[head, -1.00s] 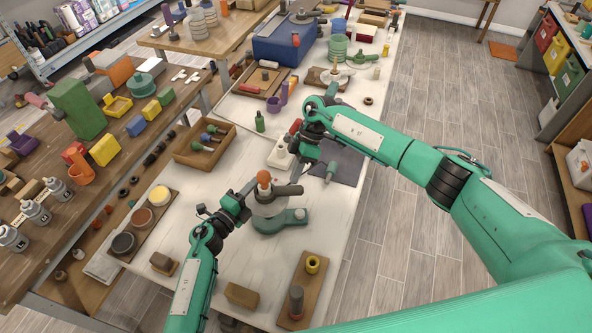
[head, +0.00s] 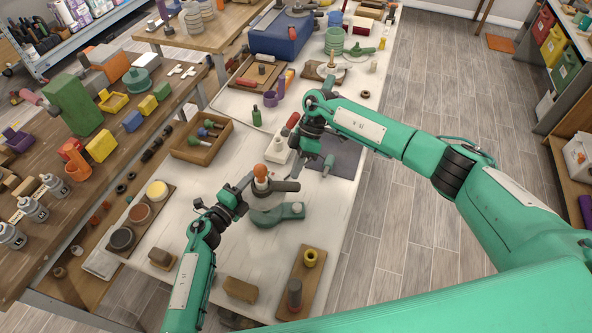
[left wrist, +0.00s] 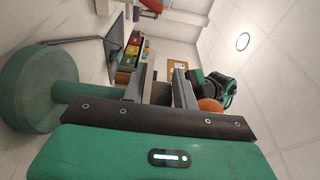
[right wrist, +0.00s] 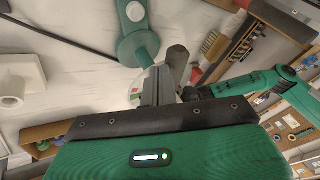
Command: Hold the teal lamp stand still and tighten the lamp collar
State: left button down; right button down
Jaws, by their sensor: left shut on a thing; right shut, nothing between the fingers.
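The teal lamp stand (head: 290,212) stands on the white bench, with a grey disc and an orange knob (head: 260,171) on top. The dark grey lamp collar (head: 287,186) sits below the knob, its handle pointing right. My left gripper (head: 246,184) is shut on the stand's upper part from the left. In the left wrist view, a grey-brown piece is between its fingers (left wrist: 161,92), beside the orange knob (left wrist: 210,105). My right gripper (head: 297,170) is shut and empty just above the collar handle. In the right wrist view, the handle (right wrist: 178,62) appears close beside its fingertips (right wrist: 156,82).
A wooden tray of tools (head: 203,140) lies to the left. A board with a yellow ring (head: 310,257) and a wood block (head: 240,290) lie nearer. A dark mat (head: 345,152) is to the right.

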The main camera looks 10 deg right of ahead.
pick_arm(q)
jog(key=shift+f, duration=0.1)
jog(key=shift+d, duration=0.1)
jog(key=shift+s, duration=0.1)
pick_arm(e)
jog(key=w+d+r+m, duration=0.1)
jog(key=w+d+r, duration=0.4)
jog(key=w+r, duration=0.3)
jog(key=s+a+f, duration=0.5)
jog(key=s+f, duration=0.3)
jog(key=shift+s+a+t, duration=0.25)
jog(key=shift+t, duration=0.05)
jog(key=shift+f, duration=0.1)
